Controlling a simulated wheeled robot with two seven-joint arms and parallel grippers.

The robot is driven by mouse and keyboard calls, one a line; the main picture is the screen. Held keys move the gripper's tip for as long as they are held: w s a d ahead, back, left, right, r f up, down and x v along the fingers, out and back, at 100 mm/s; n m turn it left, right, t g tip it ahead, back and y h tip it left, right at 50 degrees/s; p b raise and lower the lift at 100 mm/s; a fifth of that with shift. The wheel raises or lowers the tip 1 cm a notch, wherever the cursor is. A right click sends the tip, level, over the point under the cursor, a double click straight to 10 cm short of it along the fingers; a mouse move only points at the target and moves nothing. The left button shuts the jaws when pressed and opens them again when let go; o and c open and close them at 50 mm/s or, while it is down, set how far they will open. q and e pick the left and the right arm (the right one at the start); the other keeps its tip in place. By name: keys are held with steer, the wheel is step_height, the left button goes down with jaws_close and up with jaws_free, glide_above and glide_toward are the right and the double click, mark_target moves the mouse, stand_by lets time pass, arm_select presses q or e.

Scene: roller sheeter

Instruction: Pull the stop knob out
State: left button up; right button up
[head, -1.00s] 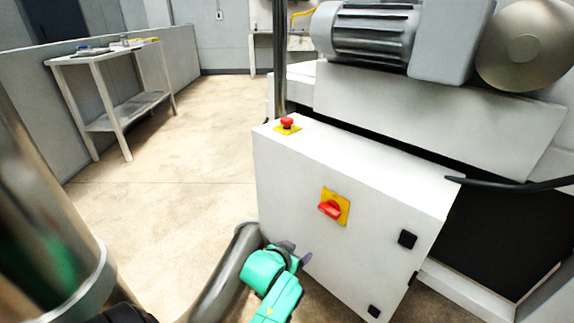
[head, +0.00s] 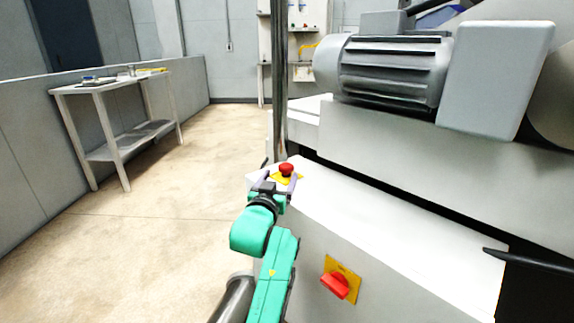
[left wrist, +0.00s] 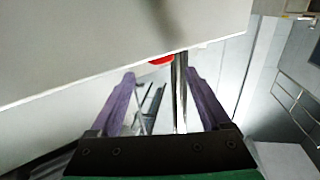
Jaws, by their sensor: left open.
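The stop knob (head: 286,169) is a red mushroom button on a yellow plate (head: 284,179), on top of the white cabinet (head: 380,225) near its far left corner. In the left wrist view only a red sliver of the knob (left wrist: 161,60) shows past the cabinet's edge. My left gripper (head: 279,180) is open and empty, just on the near side of the knob. In the left wrist view its two purple fingers (left wrist: 160,85) are spread, pointing toward the knob, with nothing between them touching. My right gripper is not in view.
A red rotary switch (head: 336,285) on a yellow plate is on the cabinet front. A dark vertical post (head: 279,80) stands behind the knob. A grey motor (head: 392,72) sits above the cabinet. The floor (head: 170,210) to the left is clear.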

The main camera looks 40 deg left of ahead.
mark_target(286, 165)
arm_select(q)
steer(key=x, duration=0.8)
steer(key=shift+w+b, duration=0.1)
steer(key=shift+b, duration=0.2)
jaws_close()
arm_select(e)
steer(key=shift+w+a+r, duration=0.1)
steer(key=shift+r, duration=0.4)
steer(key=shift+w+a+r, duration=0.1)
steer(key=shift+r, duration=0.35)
